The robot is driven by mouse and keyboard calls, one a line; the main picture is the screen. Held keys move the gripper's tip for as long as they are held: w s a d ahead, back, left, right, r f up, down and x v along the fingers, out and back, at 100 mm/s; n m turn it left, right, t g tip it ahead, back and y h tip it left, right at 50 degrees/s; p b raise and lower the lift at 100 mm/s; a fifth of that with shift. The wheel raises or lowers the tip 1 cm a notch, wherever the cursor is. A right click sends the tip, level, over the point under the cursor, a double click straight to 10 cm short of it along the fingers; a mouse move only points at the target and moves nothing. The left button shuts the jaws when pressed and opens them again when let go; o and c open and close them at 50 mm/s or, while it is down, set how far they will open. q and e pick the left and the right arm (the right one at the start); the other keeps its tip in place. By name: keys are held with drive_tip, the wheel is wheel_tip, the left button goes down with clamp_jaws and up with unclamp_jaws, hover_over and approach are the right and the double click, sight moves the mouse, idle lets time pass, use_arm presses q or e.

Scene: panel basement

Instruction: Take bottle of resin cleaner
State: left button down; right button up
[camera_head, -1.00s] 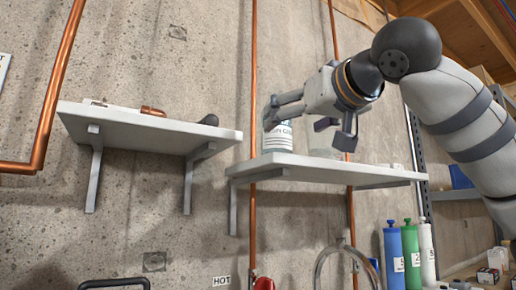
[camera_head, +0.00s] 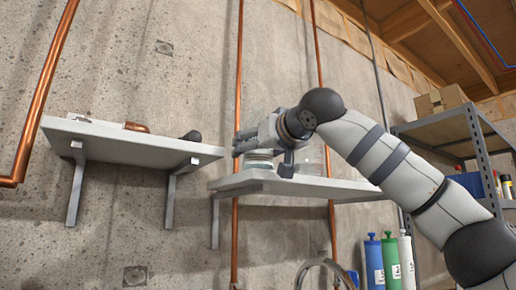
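The bottle (camera_head: 260,160), pale with a greenish-white lower part, stands on the right wall shelf (camera_head: 330,186). Its upper part is hidden by my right gripper, and its label cannot be read now. My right gripper (camera_head: 262,154) comes in from the right at the bottle's height. One finger shows left of the bottle and one right of it; whether they touch it I cannot tell. My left gripper is not in view.
A clear container (camera_head: 311,161) stands on the same shelf, right of the gripper. The left shelf (camera_head: 130,142) holds a copper fitting (camera_head: 137,127) and a dark object (camera_head: 191,136). Vertical copper pipes run by the right shelf. A metal rack (camera_head: 450,130) stands at right.

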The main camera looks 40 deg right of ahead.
sight(262, 112)
drive_tip(key=c, duration=1)
drive_tip(key=shift+r, duration=0.15)
drive_tip(key=shift+c, duration=0.2)
drive_tip(key=shift+r, duration=0.25)
drive_tip(key=s+r, duration=0.1)
drive_tip(key=r, duration=0.1)
drive_tip(key=s+r, duration=0.2)
drive_tip(key=r, duration=0.1)
drive_tip(key=s+r, duration=0.1)
drive_tip(key=r, duration=0.2)
drive_tip(key=shift+s+a, duration=0.3)
drive_tip(key=shift+a, duration=0.1)
drive_tip(key=s+a+r, duration=0.1)
drive_tip(key=s+r, duration=0.3)
drive_tip(key=s, duration=0.5)
drive_tip(key=shift+a, duration=0.25)
drive_tip(key=shift+s+r, duration=0.1)
